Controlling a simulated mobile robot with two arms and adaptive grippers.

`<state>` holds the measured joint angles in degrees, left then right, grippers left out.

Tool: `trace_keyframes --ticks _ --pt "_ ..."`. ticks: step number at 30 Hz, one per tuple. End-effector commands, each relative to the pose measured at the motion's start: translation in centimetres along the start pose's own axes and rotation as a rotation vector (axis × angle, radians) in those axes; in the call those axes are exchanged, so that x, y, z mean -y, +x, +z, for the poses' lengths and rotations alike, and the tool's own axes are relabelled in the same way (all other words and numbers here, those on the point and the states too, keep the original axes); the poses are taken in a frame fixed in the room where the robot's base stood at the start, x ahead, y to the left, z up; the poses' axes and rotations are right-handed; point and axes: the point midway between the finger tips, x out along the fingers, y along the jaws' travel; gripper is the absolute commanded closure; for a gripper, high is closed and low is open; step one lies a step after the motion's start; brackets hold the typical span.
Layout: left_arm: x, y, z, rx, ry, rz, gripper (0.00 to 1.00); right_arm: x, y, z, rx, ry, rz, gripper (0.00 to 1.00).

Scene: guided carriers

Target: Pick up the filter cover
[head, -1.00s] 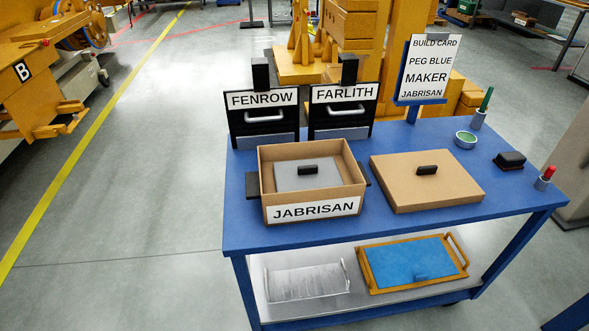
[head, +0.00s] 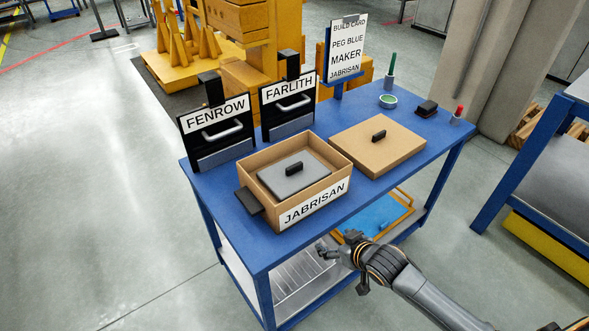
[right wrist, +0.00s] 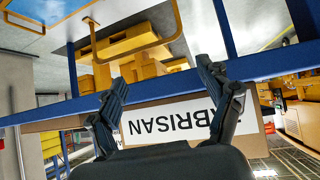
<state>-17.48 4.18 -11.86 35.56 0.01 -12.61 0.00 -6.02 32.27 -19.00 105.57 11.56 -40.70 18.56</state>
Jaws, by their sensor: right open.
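No label says which of the two is the filter cover. My right gripper (head: 340,260) is open and empty, below and in front of the box, near the cart's front edge. In the right wrist view its spread fingers (right wrist: 163,72) frame the upside-down JABRISAN label (right wrist: 165,122). My left gripper is not in view.
Black FENROW (head: 216,133) and FARLITH (head: 288,101) holders stand behind the box. A build card (head: 347,48), a green bowl (head: 388,101) and small tools stand at the back right. Trays lie on the lower shelf, including a blue one (head: 375,214). Another cart (head: 545,165) stands at right.

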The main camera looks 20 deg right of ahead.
Motion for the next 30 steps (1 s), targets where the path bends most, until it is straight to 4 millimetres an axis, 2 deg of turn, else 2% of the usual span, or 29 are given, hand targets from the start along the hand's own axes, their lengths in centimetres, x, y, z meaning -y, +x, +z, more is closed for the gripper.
trace_keyframes --ticks 1,3,6,10,13,16,24,30 --pt "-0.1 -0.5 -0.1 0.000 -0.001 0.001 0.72 0.5 -1.7 -3.4 -0.047 -0.017 -0.021 0.21" --pt "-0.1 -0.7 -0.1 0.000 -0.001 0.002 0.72 0.3 -3.1 -6.8 -0.105 -0.028 -0.040 0.21" --pt "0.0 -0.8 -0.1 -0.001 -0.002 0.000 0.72 -0.5 -4.4 -11.5 -0.199 -0.036 -0.073 0.21" --pt "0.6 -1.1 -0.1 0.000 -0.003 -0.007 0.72 -1.0 -6.2 -15.8 -0.282 -0.039 -0.113 0.21" --pt "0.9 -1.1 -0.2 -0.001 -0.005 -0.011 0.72 -1.2 -6.9 -17.4 -0.312 -0.037 -0.132 0.21" --pt "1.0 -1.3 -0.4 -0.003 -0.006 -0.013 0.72 -1.1 -6.3 -18.3 -0.323 -0.032 -0.138 0.21" --pt "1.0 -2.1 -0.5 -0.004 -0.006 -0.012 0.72 -0.3 -1.6 -20.0 -0.324 -0.032 -0.139 0.21" --pt "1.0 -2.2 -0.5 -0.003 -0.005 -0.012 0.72 0.0 0.5 -20.5 -0.323 -0.033 -0.138 0.21"
